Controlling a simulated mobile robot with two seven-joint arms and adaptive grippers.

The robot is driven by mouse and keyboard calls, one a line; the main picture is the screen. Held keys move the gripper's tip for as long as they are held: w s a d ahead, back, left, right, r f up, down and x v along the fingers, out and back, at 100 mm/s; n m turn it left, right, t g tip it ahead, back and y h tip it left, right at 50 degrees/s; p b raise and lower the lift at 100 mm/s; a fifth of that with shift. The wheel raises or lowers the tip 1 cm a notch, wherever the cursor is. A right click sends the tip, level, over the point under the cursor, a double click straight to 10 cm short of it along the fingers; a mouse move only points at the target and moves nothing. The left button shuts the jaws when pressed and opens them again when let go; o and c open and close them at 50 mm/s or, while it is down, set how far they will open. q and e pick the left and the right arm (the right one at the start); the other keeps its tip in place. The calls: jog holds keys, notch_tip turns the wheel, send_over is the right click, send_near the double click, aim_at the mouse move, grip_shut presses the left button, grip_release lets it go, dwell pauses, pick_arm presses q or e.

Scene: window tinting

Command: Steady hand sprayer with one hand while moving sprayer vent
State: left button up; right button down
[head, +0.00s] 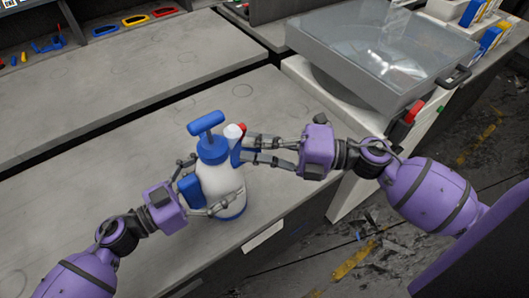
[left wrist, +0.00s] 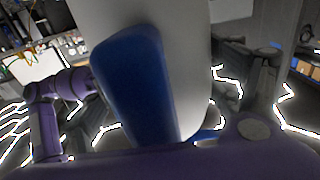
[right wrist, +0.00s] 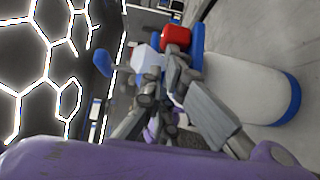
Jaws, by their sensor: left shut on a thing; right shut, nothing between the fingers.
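The hand sprayer (head: 222,182) stands upright on the grey workbench, with a white body, blue base and blue pump handle. Its body also shows close up in the left wrist view, with a blue panel (left wrist: 143,85). My left gripper (head: 212,198) is shut around the lower body. The red sprayer vent (head: 242,127) sits at the top right beside a white nozzle part (head: 233,131); it also shows in the right wrist view (right wrist: 176,37). My right gripper (head: 245,151) is shut and empty beside the sprayer's top, close to the vent; contact is unclear.
The bare workbench (head: 90,215) stretches left and behind the sprayer. A grey machine with a clear lid (head: 385,45) stands at the back right. Coloured tools (head: 135,20) lie at the far back. The bench's front edge is close to the sprayer.

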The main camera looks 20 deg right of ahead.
jog(key=shift+w, duration=0.2)
pick_arm(q)
jog(key=shift+s, duration=0.15)
pick_arm(e)
jog(key=shift+s, duration=0.15)
jog(key=s+a+v, duration=0.1)
jog(key=s+v, duration=0.1)
jog(key=v, duration=1)
jog(key=shift+s+d, duration=0.25)
jog(key=shift+s, duration=0.25)
pick_arm(q)
jog(key=o, duration=1.6)
jog(key=shift+c, duration=0.6)
